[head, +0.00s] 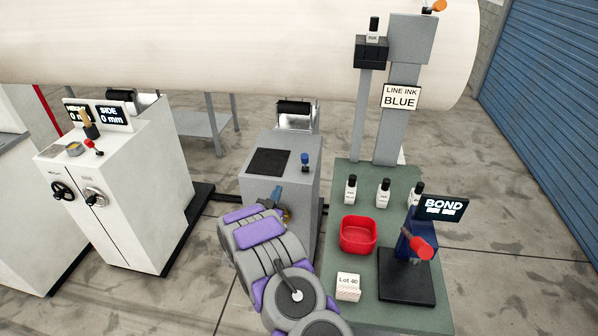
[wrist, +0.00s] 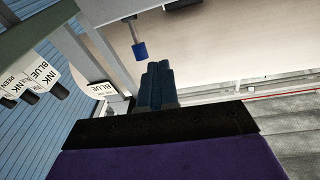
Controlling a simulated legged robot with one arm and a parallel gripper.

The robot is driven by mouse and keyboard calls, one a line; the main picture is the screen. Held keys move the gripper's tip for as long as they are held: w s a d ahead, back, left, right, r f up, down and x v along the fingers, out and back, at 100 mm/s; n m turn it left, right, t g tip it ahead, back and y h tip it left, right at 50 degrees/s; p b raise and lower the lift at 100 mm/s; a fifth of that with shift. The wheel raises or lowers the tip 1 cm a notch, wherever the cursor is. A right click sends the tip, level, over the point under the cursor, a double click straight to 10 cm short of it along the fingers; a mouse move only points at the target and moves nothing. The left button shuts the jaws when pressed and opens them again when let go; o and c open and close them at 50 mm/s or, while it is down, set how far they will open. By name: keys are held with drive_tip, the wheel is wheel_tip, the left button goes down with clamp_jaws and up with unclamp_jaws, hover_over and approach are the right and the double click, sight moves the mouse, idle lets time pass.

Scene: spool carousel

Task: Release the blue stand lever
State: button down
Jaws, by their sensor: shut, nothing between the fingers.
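The blue-knobbed lever (head: 305,158) stands on the top right part of the grey stand (head: 259,186) in the head view. In the wrist view, its blue knob (wrist: 139,50) hangs from a thin grey rod, just beyond and left of my fingertips. My gripper (wrist: 158,68) is shut and empty, with its blue-grey fingers together. In the head view my gripper (head: 276,192) is in front of the stand, left of and lower in the picture than the lever. It looks apart from the knob. My arm hides part of the stand's front.
A green bench (head: 388,304) on the right holds a red bin (head: 358,235), white ink bottles (head: 383,192), a Lot 40 box (head: 348,286) and a blue press (head: 405,245). A white cabinet (head: 120,213) stands left. A large pale roll (head: 220,45) spans the back.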

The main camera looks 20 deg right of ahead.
sight(303, 162)
drive_tip(key=s+h, duration=0.1)
drive_tip(key=s+d+f+h, duration=0.1)
drive_tip(key=s, duration=0.1)
drive_tip(key=shift+s+d+f+h, duration=0.1)
drive_tip(key=shift+d+f+h, duration=0.3)
drive_tip(key=b+x, duration=0.3)
drive_tip(key=x, duration=1.1)
drive_tip(key=shift+r, duration=0.1)
drive_tip(key=shift+r, duration=0.1)
